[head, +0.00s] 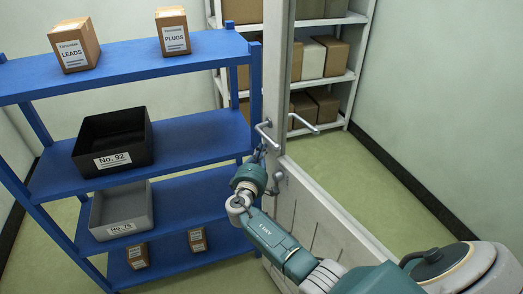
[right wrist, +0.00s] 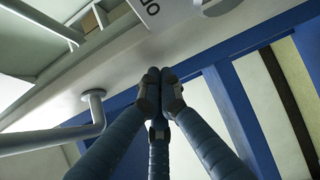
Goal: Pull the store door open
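The pale store door (head: 278,80) is seen nearly edge-on in the middle of the head view, with its lower panel (head: 312,222) running toward me. A grey bar handle (head: 265,138) sticks out to the left of its edge, and another handle (head: 303,123) shows on the right. My right gripper (head: 261,150) is at the left handle. In the right wrist view its fingers (right wrist: 160,80) are together with nothing between them. The handle (right wrist: 97,115) is beside them on the left, outside the grip. My left gripper is not in view.
A blue shelf unit (head: 185,140) with a black bin (head: 113,140), a grey bin (head: 122,210) and small cartons stands close left of the door. White shelving (head: 345,85) with boxes is behind. Green floor (head: 350,165) is clear at right.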

